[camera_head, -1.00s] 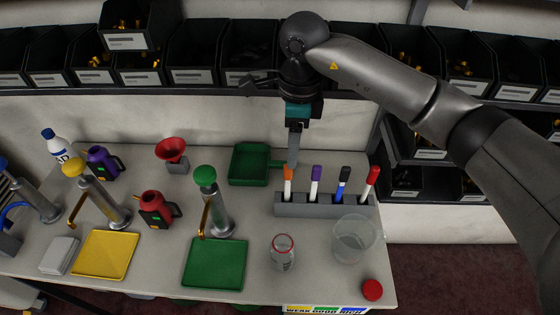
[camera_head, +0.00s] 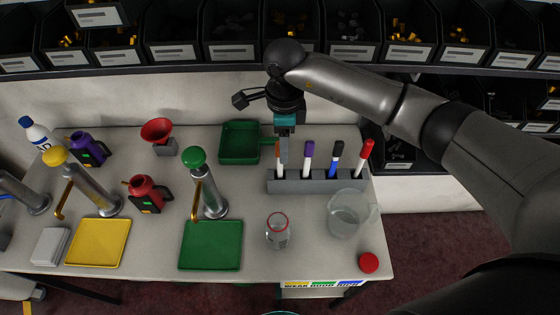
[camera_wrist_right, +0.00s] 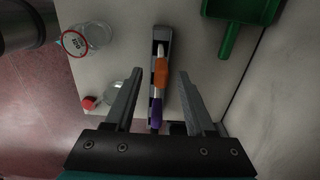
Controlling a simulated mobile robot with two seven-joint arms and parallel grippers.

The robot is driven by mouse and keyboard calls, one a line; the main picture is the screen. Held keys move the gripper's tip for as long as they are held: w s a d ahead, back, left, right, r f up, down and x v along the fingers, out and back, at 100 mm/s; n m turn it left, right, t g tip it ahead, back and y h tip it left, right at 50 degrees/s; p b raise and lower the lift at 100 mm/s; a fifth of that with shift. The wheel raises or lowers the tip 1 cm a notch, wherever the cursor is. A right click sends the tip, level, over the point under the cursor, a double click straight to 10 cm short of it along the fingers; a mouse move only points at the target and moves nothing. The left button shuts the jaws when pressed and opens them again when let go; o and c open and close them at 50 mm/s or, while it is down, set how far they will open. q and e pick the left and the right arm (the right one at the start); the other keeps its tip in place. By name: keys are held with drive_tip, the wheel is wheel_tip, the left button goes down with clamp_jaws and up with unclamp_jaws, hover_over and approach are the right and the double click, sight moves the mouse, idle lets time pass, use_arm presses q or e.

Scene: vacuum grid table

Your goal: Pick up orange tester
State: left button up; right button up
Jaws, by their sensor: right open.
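The orange tester (camera_head: 277,152) stands upright in the leftmost slot of the grey rack (camera_head: 320,186), partly hidden by my right gripper (camera_head: 284,160). In the right wrist view the orange tester (camera_wrist_right: 160,72) shows between the two open fingertips of my right gripper (camera_wrist_right: 160,76). Neither finger visibly touches it. The purple tester (camera_wrist_right: 156,112) shows nearer the palm. My left gripper is not in view.
Purple (camera_head: 308,156), blue (camera_head: 336,158) and red (camera_head: 364,158) testers stand to the right in the rack. A glass jar (camera_head: 278,232) and a clear beaker (camera_head: 344,218) stand in front.

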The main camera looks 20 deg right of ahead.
sight(279, 167)
drive_tip(key=f, duration=0.4)
drive_tip(key=shift+w+a+f, duration=0.15)
drive_tip(key=shift+a+f, duration=0.2)
drive_tip(key=shift+f, duration=0.05)
clamp_jaws()
